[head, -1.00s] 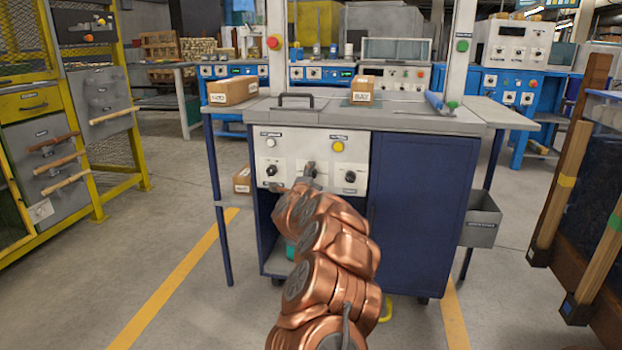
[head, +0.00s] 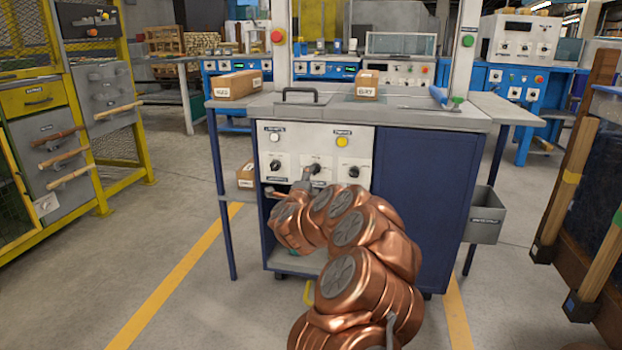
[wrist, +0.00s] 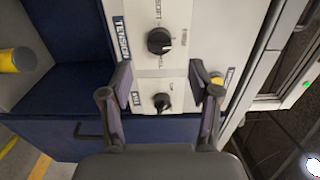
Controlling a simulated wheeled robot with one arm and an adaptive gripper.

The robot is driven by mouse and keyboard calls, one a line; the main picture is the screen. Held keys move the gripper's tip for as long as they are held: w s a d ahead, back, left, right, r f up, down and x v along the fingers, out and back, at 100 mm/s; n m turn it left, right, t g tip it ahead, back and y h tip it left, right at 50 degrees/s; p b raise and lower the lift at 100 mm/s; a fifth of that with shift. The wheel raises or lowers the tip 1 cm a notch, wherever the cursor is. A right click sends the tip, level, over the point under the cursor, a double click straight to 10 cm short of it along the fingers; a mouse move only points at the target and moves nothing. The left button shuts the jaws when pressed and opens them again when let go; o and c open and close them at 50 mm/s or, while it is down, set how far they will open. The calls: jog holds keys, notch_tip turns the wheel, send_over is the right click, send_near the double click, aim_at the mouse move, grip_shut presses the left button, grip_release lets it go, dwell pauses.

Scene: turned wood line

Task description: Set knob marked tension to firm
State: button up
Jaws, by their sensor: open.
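The wrist view shows the control panel sideways. A black knob (wrist: 160,40) with a white pointer mark lies just ahead of my open fingers, beside a blue label that seems to read TENSION (wrist: 120,38). Its pointer slants toward the lower right there; its small scale words are not clearly legible. It appears to be the middle knob (head: 315,168) in the head view. Another black knob (wrist: 161,102) shows between my fingers, nearer the blue door. My gripper (wrist: 159,75) is open and empty. In the head view my gripper (head: 306,180) is just before the panel's middle, partly hiding it.
A third knob (head: 274,166) is on the panel's left. A white button (head: 275,137) and a yellow button (head: 342,141) sit above the knobs. The blue cabinet door (head: 420,200) is to the right. Boxes (head: 235,85) stand on the worktop. A grey bin (head: 486,213) hangs at the right side.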

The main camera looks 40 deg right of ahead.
jog(key=shift+v, duration=2.45)
